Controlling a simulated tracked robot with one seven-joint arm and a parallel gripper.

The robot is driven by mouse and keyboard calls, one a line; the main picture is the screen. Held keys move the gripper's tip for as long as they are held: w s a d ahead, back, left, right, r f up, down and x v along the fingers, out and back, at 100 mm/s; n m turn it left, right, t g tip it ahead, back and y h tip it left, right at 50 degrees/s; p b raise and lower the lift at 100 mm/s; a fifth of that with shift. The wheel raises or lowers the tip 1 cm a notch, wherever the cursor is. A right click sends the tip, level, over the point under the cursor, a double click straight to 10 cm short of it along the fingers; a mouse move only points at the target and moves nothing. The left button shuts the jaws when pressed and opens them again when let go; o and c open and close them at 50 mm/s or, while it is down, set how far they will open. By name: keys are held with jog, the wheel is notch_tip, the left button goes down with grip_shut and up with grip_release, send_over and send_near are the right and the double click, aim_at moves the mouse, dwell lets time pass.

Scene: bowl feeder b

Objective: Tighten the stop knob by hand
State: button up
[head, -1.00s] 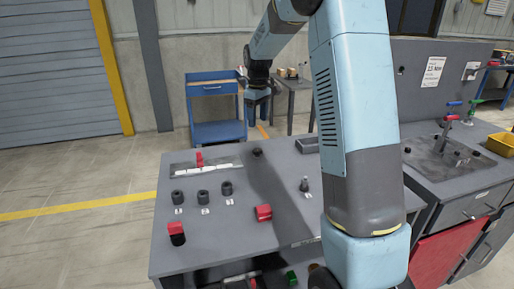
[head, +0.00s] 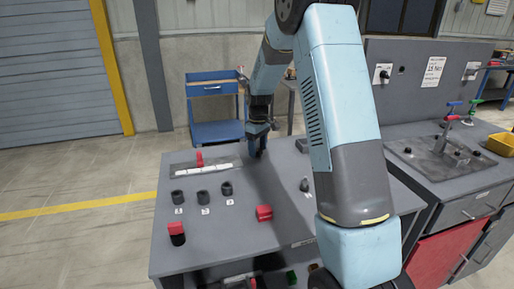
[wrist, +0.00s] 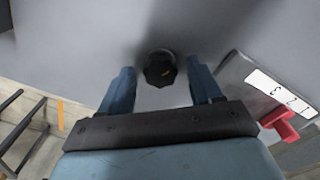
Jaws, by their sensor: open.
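A black lobed knob (wrist: 160,68) sits on the grey bench top and shows between my fingertips in the wrist view. A gap is visible on each side of it. My gripper (wrist: 162,74) is open, with one blue finger to each side of the knob. In the head view my gripper (head: 257,151) points down at the far part of the bench and hides the knob. I cannot tell how far the fingertips are above the bench.
A slotted plate with a white scale (wrist: 283,93) and red pointer (wrist: 279,122) lies beside the knob. A blue cart (head: 216,105) stands behind.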

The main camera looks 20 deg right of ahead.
jog(key=c, duration=1)
jog(key=shift+a, duration=0.15)
jog(key=shift+c, duration=0.2)
jog(key=shift+m, duration=0.3)
